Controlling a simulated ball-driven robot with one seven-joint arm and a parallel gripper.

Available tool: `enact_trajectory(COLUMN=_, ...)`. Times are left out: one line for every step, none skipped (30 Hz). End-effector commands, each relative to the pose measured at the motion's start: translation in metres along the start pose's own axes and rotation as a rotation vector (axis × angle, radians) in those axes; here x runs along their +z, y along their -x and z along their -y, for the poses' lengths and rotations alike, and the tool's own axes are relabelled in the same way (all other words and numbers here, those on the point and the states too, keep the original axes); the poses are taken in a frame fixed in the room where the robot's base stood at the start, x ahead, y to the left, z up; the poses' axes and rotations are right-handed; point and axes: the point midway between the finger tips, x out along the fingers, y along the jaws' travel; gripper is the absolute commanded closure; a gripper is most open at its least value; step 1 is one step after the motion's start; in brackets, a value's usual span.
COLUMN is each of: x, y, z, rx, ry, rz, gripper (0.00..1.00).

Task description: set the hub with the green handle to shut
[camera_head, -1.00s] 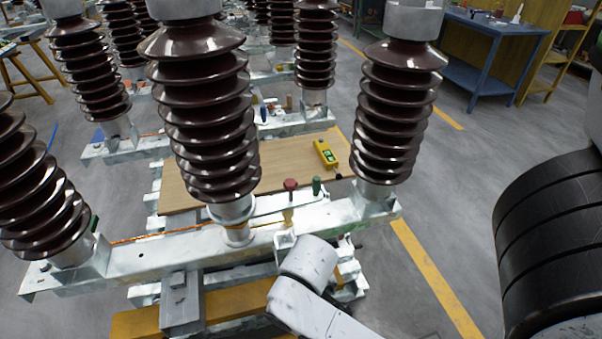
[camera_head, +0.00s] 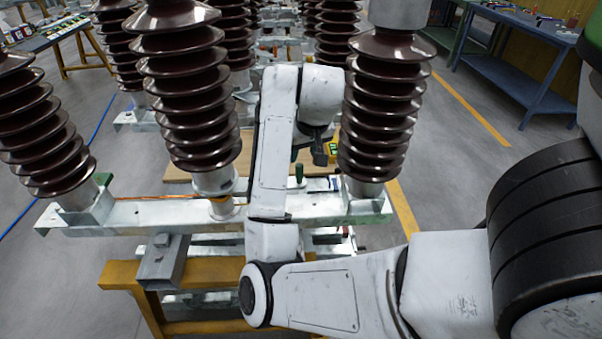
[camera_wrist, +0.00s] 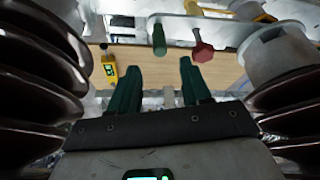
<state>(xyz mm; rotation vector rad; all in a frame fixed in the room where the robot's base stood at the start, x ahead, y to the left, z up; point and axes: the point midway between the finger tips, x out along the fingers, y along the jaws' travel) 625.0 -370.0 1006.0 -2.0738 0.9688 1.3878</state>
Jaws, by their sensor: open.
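The green handle (camera_head: 299,173) stands upright by the pale metal beam in the head view, just right of my forearm. In the wrist view the green handle (camera_wrist: 158,40) shows beyond the gap between my fingertips. My gripper (camera_wrist: 160,66) is open and empty, its two dark green fingers apart and not visibly touching the handle. In the head view my gripper (camera_head: 308,155) is partly hidden by my wrist. A red handle (camera_wrist: 203,47) is close to the right of the green one; my arm hides it in the head view. The hub's setting cannot be made out.
Brown ribbed insulators (camera_head: 383,110) stand close on both sides of my arm and crowd the wrist view's edges. A yellow device (camera_wrist: 109,66) lies on the wooden board (camera_wrist: 140,62). A blue workbench (camera_head: 520,70) is at the back right.

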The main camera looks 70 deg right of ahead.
Motion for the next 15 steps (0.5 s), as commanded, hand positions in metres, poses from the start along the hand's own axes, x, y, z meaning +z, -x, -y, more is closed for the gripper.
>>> enact_trajectory(x=0.000, y=-0.001, z=-0.001, rx=-0.005, ry=-0.008, rz=0.003, gripper=0.52)
enact_trajectory(x=0.000, y=-0.002, z=-0.001, rx=-0.006, ry=-0.010, rz=0.004, gripper=0.52)
enact_trajectory(x=0.000, y=-0.004, z=-0.001, rx=-0.006, ry=-0.010, rz=0.005, gripper=0.52)
enact_trajectory(x=0.000, y=-0.006, z=-0.001, rx=-0.006, ry=-0.010, rz=0.006, gripper=0.52)
enact_trajectory(x=0.000, y=-0.010, z=-0.001, rx=-0.005, ry=-0.009, rz=0.006, gripper=0.52)
enact_trajectory(x=0.001, y=-0.015, z=-0.001, rx=-0.006, ry=-0.008, rz=0.006, gripper=0.52)
enact_trajectory(x=0.001, y=-0.019, z=-0.001, rx=-0.006, ry=-0.008, rz=0.006, gripper=0.52)
enact_trajectory(x=0.001, y=-0.024, z=-0.001, rx=-0.005, ry=-0.008, rz=0.006, gripper=0.52)
enact_trajectory(x=0.001, y=-0.031, z=-0.001, rx=-0.004, ry=-0.008, rz=0.007, gripper=0.52)
enact_trajectory(x=0.001, y=-0.035, z=-0.001, rx=-0.005, ry=-0.007, rz=0.008, gripper=0.52)
enact_trajectory(x=0.000, y=-0.041, z=-0.001, rx=-0.006, ry=-0.007, rz=0.007, gripper=0.52)
enact_trajectory(x=0.001, y=-0.048, z=0.000, rx=-0.006, ry=-0.007, rz=0.008, gripper=0.52)
enact_trajectory(x=0.001, y=-0.054, z=0.000, rx=-0.006, ry=-0.007, rz=0.007, gripper=0.52)
enact_trajectory(x=0.001, y=-0.059, z=0.000, rx=-0.006, ry=-0.008, rz=0.007, gripper=0.52)
enact_trajectory(x=0.000, y=-0.066, z=0.000, rx=-0.006, ry=-0.008, rz=0.007, gripper=0.52)
